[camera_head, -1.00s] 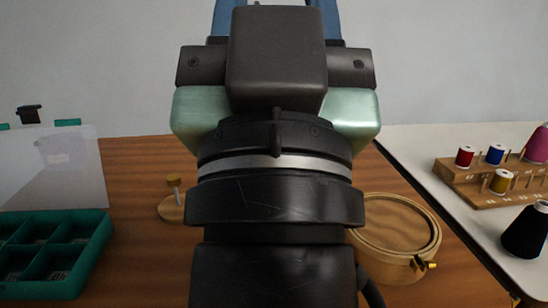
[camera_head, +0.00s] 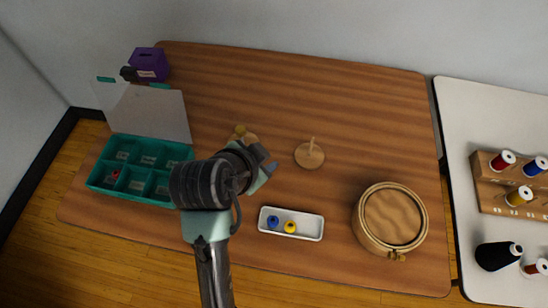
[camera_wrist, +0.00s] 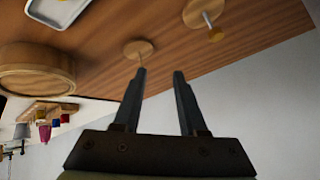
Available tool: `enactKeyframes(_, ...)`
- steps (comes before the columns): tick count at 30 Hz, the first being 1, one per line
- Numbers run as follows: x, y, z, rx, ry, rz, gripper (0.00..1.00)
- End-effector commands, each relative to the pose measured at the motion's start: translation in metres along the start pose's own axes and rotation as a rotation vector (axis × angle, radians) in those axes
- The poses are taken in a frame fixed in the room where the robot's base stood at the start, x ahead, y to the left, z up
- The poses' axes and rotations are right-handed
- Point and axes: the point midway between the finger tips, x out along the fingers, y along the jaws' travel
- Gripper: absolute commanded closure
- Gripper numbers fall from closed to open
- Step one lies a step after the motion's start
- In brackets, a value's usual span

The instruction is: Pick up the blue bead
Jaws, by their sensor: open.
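The blue bead (camera_head: 273,222) lies in a small white tray (camera_head: 313,228) near the front edge of the wooden table. A yellow bead (camera_head: 290,227) lies just right of it in the same tray. My gripper (camera_wrist: 159,72) is open and empty in the wrist view, its two fingers apart and pointing over the table. In the head view my arm comes up from the front, with its wrist left of and behind the tray; the fingertips are not clear there. In the wrist view the white tray (camera_wrist: 60,10) is cut off at the top edge, and the blue bead does not show.
A teal compartment box (camera_head: 130,188) with a raised clear lid stands left, holding a red bead (camera_head: 115,173). Two wooden peg stands (camera_head: 310,155) (camera_head: 243,138) stand mid-table. A round hoop (camera_head: 419,226) is right of the tray. A purple box (camera_head: 150,65) is at the back left.

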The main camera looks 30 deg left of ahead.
Motion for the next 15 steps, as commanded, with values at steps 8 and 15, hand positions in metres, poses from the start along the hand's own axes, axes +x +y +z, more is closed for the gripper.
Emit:
enactKeyframes(8, -0.052, 0.041, 0.067, 0.035, -0.188, 0.287, 0.59)
enactKeyframes(15, -0.054, 0.060, 0.088, 0.044, -0.218, 0.367, 0.59)
